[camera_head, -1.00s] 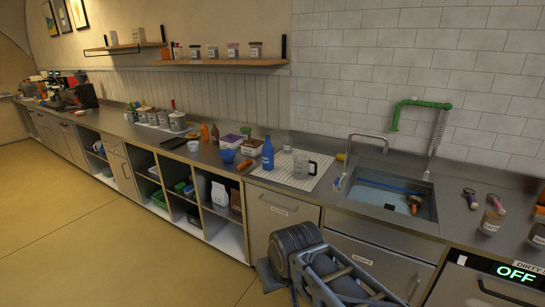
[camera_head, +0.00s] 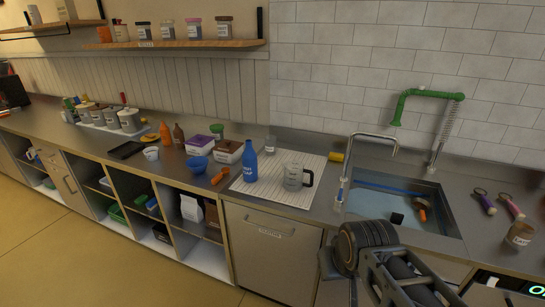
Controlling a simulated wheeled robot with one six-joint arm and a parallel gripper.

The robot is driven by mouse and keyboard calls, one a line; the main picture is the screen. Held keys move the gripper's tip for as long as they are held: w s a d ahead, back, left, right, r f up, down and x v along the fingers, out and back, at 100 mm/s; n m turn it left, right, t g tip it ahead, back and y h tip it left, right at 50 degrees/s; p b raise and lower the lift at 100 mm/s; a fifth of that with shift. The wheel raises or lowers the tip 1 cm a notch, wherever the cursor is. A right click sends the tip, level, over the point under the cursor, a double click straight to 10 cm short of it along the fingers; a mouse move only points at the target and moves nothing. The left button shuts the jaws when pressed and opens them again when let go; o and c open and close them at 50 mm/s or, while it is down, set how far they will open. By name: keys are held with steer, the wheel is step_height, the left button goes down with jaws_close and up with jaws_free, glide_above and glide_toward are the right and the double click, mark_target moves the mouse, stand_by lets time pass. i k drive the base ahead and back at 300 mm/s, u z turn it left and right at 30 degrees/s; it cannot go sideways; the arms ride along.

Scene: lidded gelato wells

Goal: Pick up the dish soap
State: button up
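A blue bottle (camera_head: 250,162) stands upright on the white ribbed drying mat (camera_head: 294,199) left of the sink; its label is too small to read, so I cannot be sure it is the dish soap. A brown bottle (camera_head: 178,135) and an orange bottle (camera_head: 165,133) stand further left on the counter. Part of my arm shows at the bottom right, in front of the sink cabinet. My gripper's fingertips do not show, and nothing of mine touches the bottles.
A clear jug (camera_head: 297,177) stands right of the blue bottle. A blue bowl (camera_head: 196,164), an orange item (camera_head: 220,176) and tubs (camera_head: 228,151) sit close on its left. The sink (camera_head: 406,205) holds water and a few items. A shelf (camera_head: 190,44) hangs above.

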mark_target(250, 156)
steer(key=u, duration=0.1)
steer(key=i, duration=0.7)
steer(key=u, duration=1)
steer(key=i, duration=0.5)
steer(key=u, duration=0.55)
